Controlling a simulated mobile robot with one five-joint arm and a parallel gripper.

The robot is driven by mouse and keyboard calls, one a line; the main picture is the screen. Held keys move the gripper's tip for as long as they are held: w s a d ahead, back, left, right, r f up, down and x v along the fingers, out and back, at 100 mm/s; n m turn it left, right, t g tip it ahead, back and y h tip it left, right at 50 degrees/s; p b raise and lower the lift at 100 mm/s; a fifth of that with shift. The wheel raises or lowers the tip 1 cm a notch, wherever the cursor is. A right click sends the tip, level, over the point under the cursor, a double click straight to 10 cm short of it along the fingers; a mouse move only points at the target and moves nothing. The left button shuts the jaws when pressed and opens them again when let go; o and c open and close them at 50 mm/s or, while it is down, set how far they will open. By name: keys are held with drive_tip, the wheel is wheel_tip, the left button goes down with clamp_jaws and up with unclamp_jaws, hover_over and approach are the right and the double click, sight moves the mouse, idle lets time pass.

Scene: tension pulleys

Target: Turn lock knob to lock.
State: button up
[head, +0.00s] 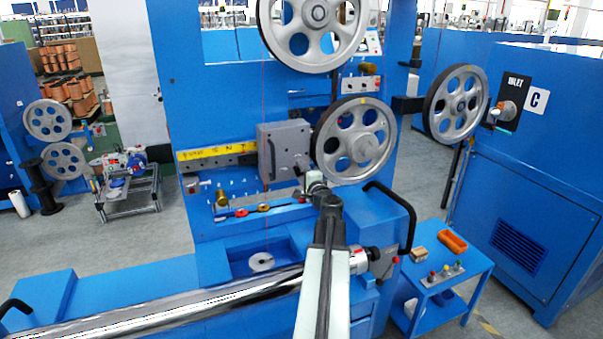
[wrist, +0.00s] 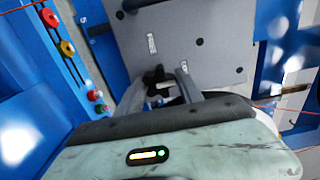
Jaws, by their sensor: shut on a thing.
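The lock knob (wrist: 155,76) is a small black lobed knob on the face of a grey plate in the wrist view. My gripper (wrist: 163,84) has its two grey fingers around the knob, shut on it, and they hide part of it. In the head view my gripper (head: 314,181) is at the lower right of the grey carriage box (head: 285,148), which sits on a yellow scale rail (head: 215,154).
A large spoked pulley (head: 354,140) is close to the right of my gripper, with another above (head: 313,28). Red and yellow knobs line the blue panel at left in the wrist view (wrist: 67,48). A thin red line runs vertically left of the carriage box.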

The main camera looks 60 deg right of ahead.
drive_tip(key=shift+s+f, duration=0.1)
idle(0.3)
drive_tip(key=o, duration=1.3)
drive_tip(key=shift+o, duration=0.2)
drive_tip(key=v, duration=0.7)
drive_tip(key=shift+s+a, duration=0.2)
drive_tip(key=shift+s, duration=0.15)
drive_tip(key=shift+w, duration=0.1)
